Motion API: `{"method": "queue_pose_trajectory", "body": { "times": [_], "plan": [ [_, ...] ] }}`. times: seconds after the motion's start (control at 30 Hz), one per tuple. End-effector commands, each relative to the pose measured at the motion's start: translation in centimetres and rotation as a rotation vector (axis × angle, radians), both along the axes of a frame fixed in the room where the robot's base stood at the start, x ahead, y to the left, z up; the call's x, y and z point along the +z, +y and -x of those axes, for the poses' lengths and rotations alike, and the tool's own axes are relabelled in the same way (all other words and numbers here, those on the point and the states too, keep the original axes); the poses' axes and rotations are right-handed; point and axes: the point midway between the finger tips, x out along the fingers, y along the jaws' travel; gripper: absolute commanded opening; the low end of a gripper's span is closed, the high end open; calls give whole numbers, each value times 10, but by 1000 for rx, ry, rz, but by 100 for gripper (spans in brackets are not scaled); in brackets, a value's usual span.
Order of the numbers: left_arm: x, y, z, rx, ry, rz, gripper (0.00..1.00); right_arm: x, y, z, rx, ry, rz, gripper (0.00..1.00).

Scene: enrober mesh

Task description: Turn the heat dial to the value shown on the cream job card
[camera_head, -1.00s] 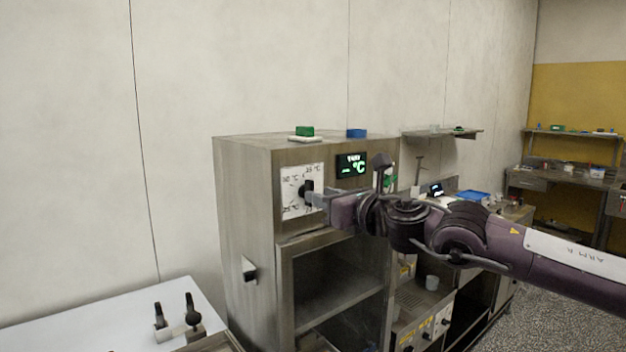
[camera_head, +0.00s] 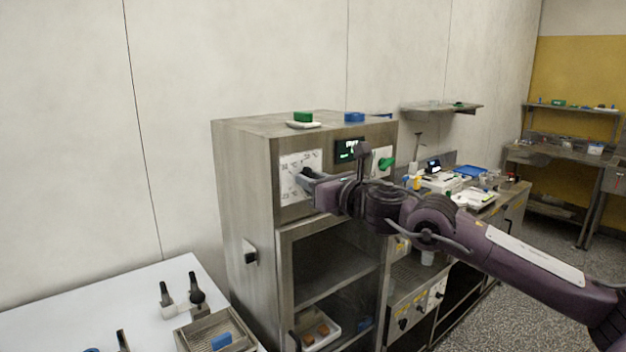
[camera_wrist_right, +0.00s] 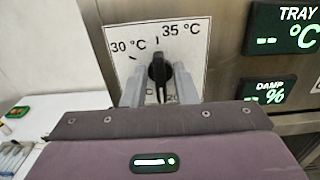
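The heat dial is a black knob (camera_wrist_right: 159,72) on a white scale plate (camera_wrist_right: 190,38) marked 30 °C and 35 °C, with a partly hidden 20 below. The plate also shows on the steel cabinet front in the head view (camera_head: 290,164). The knob stands nearly upright, its top close to the tick by 35 °C. My right gripper (camera_wrist_right: 159,88) has one finger on each side of the knob, with a narrow gap showing at each side. It hides most of the dial in the head view. I cannot make out a cream job card. My left gripper is out of view.
The tray display (camera_wrist_right: 288,28) and damp display (camera_wrist_right: 264,92) show dashes right of the dial. A green knob (camera_head: 386,163) sits further right on the cabinet (camera_head: 250,170). Green (camera_head: 303,117) and blue (camera_head: 354,117) blocks are on top. A white table (camera_head: 60,318) stands at lower left.

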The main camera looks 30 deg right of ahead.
Motion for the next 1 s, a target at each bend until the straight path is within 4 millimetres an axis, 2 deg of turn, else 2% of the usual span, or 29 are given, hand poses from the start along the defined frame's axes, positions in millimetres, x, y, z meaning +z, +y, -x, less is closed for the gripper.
{"method": "queue_pose_trajectory", "body": {
  "times": [0.03, 0.13, 0.17, 0.57, 1.0],
  "plan": [
    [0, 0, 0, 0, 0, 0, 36, 0, 0, 0, 1, 0, 0, 17],
    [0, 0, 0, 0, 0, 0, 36, 0, 0, 0, 1, 0, 0, 4],
    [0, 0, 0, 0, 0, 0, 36, 0, 0, 0, 1, 0, 0, 3],
    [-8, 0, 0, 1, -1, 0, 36, -1, -1, 0, 1, 4, -96, 3],
    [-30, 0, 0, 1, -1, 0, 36, -1, -3, 0, 0, 32, -471, 3]
  ]
}}
